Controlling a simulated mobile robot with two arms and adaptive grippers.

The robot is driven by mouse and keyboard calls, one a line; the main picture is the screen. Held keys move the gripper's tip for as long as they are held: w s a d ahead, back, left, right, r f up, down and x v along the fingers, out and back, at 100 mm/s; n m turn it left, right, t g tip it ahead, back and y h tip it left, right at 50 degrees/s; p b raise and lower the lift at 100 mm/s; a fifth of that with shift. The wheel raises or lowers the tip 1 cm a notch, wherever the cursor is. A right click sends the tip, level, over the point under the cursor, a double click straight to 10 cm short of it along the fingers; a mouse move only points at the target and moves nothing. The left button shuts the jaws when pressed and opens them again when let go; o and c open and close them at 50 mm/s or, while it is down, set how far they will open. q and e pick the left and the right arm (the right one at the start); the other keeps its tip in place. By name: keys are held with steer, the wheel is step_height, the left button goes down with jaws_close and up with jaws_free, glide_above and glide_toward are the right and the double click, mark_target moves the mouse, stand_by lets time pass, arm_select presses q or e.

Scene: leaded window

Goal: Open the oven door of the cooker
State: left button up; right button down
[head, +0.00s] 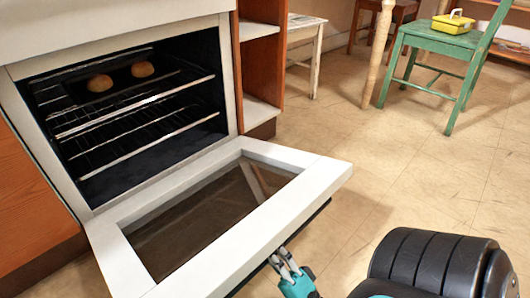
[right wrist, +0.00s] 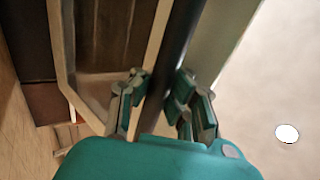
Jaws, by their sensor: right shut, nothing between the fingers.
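The oven door (head: 225,255) of the white cooker (head: 110,15) is folded down, close to level, with its dark glass panel facing up. The oven inside (head: 130,100) is exposed. The dark handle bar (head: 318,216) runs along the door's outer edge. It also crosses the right wrist view (right wrist: 184,40). My right gripper (head: 284,258) is at the door's outer edge by the handle. In the right wrist view its fingers (right wrist: 160,100) lie close by the bar; it is shut with nothing held. My left gripper is not in view.
Two round buns (head: 142,69) sit on a tray on the upper oven rack. An open wooden shelf unit (head: 262,60) adjoins the cooker on the right. A green chair (head: 440,45) bears a yellow box (head: 453,22). The tiled floor between is clear.

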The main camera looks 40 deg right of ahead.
mark_target(273, 233)
steer(key=shift+s+a+f, duration=0.15)
steer(key=shift+s+f, duration=0.05)
steer(key=shift+s, duration=0.25)
steer(key=c, duration=1.2)
jaws_free()
steer(key=shift+s, duration=0.15)
steer(key=shift+d, duration=0.2)
steer(key=shift+r, duration=0.1)
steer(key=shift+w+r, duration=0.2)
step_height(273, 233, up, 8)
steer(key=shift+r, duration=0.1)
steer(key=shift+o, duration=0.5)
steer(key=shift+r, duration=0.35)
steer(key=o, duration=0.3)
steer(key=shift+s+a+r, duration=0.1)
steer(key=shift+r, duration=0.25)
